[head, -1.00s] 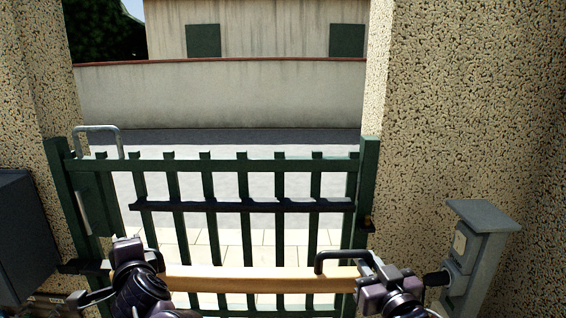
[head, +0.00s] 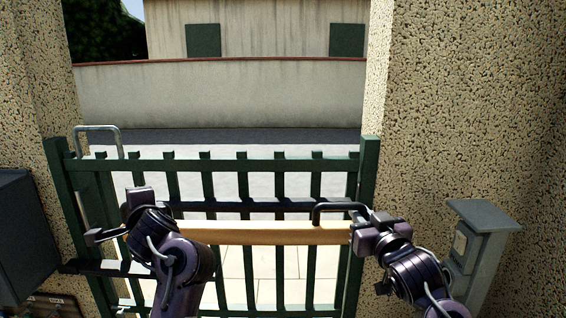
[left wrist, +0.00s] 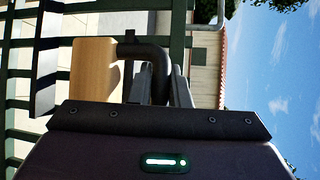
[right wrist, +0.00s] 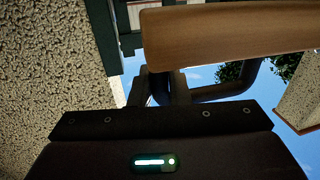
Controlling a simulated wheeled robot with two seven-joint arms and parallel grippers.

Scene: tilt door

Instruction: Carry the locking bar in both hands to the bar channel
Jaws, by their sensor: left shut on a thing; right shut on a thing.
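The locking bar (head: 275,234) is a pale wooden beam with black handles. It is held level in front of the green gate (head: 242,180), just below the dark bar channel (head: 240,206) that runs across it. My right gripper (head: 362,222) is shut on the right handle (head: 328,208); the right wrist view shows the fingers on this handle (right wrist: 225,92) beside the beam (right wrist: 230,32). My left gripper (left wrist: 163,85) is shut on the left handle (left wrist: 140,50), with the beam's end (left wrist: 92,72) beside it. In the head view my left arm hides the bar's left end.
Speckled pillars stand left (head: 35,90) and right (head: 470,110) of the gate. A grey post box (head: 478,240) stands close to my right arm. A dark box (head: 22,235) is at the left. A dark ledge (head: 90,267) sits low at the left.

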